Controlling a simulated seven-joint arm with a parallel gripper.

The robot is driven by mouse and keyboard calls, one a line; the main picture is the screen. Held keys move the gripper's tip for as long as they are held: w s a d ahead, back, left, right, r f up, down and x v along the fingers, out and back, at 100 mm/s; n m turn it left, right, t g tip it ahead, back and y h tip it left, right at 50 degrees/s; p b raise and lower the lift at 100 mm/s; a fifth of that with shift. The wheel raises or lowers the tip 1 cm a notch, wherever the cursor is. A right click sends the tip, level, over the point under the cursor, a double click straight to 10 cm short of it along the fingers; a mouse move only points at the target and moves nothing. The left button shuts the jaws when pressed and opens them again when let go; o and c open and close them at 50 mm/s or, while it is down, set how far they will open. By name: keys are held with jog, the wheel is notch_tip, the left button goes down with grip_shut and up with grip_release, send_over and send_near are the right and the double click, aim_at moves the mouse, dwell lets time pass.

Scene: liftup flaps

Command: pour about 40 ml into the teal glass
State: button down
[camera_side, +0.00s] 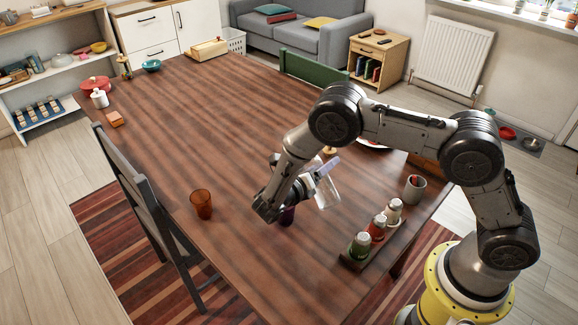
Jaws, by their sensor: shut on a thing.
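My gripper (318,175) is over the near part of the wooden table, to the left of the condiment bottles. It is shut on a clear, see-through jug (327,193), which looks tilted. The jug's spout and any liquid in it are too unclear to tell. A dark purple glass (287,216) stands on the table just below my wrist, partly covered by it. I see no teal glass; my arm hides part of the table. An amber glass (202,204) stands apart to the left.
A rack (352,262) with three bottles and a grey mug (414,188) stand at the right. A plate (372,145) lies behind my arm. A dark chair (150,205) is at the left edge. The table's middle (210,125) is clear.

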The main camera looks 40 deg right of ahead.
jog(key=m, duration=0.1)
jog(key=m+t, duration=0.1)
jog(key=m, duration=0.1)
jog(key=shift+w+r+m+h, duration=0.1)
jog(key=shift+w+m+h, duration=0.1)
jog(key=shift+m+h, duration=0.15)
jog(key=shift+w+r+m+h, duration=0.1)
jog(key=shift+m+h, duration=0.25)
jog(key=shift+m, duration=0.6)
jog(key=shift+w+r+m+t, duration=0.1)
jog(key=shift+r+m+t, duration=0.2)
jog(key=shift+r+m, duration=0.55)
jog(key=shift+f, duration=0.2)
